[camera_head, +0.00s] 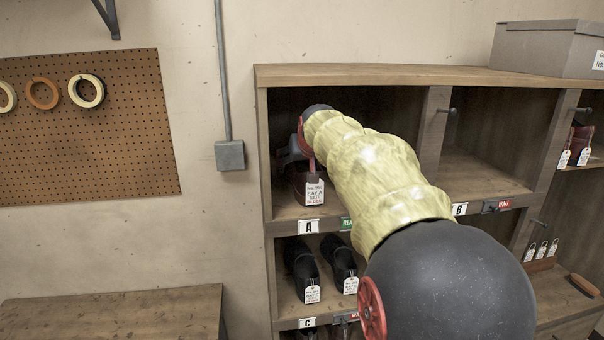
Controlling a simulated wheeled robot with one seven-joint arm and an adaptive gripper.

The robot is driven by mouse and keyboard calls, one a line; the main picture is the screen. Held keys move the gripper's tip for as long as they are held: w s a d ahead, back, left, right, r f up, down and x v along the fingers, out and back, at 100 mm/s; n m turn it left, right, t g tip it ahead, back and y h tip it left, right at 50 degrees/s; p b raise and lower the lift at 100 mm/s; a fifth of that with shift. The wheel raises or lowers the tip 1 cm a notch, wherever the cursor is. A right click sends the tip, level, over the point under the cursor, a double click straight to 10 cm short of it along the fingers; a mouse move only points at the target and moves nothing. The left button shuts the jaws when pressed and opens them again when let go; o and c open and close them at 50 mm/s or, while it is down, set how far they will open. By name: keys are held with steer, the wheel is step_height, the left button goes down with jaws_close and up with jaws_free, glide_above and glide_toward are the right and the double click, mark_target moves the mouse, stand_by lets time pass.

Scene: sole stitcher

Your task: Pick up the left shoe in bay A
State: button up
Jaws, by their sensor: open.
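Bay A (285,213) is the upper left compartment of the wooden shelf, marked with a white "A" label. A dark reddish-brown shoe (299,190) sits in it at the left, with a white tag (315,193) hanging at its front. My arm reaches into the bay from the right. My gripper (292,157) is open at the upper rear of this shoe, mostly hidden behind my wrist. I cannot tell whether its fingers touch the shoe. Any second shoe in bay A is hidden behind my arm.
Below, black tagged shoes (301,262) stand above the "C" label (307,322). Bay B (477,172), at the right, looks empty. A divider (431,135) separates the bays. A grey box (545,48) sits on top. A wooden bench (120,308) stands lower left.

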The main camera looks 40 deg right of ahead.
steer(key=shift+c, duration=0.5)
steer(key=c, duration=1.5)
steer(key=shift+c, duration=0.4)
steer(key=shift+r, duration=0.1)
